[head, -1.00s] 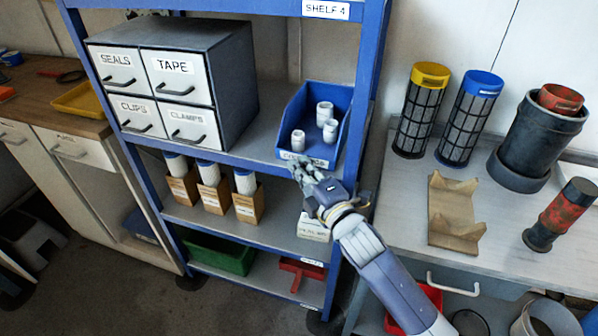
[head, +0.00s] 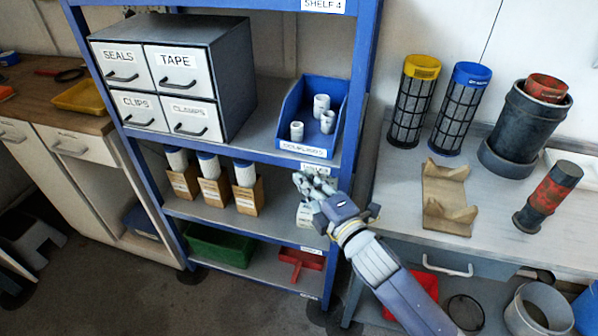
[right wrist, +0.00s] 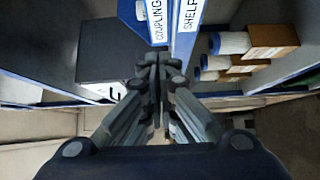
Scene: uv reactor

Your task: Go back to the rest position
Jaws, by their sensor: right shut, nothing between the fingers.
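My right gripper (head: 308,182) is in front of the blue shelf unit, just below the front edge of the shelf that carries the blue bin. Its fingers are shut and empty. In the right wrist view its fingers (right wrist: 158,75) are together, pointing toward the shelf edge. The blue bin (head: 297,92) with white couplings (head: 321,105) stands on that shelf, above the gripper. My left gripper is not in view.
A drawer cabinet (head: 228,75) stands on the shelf left of the bin. White cylinders in cardboard holders (head: 213,190) stand one shelf lower. At right, a bench (head: 400,215) holds a wooden cradle (head: 446,200), two mesh filters (head: 461,105), a dark vessel (head: 525,130) and a red-black cylinder (head: 548,197).

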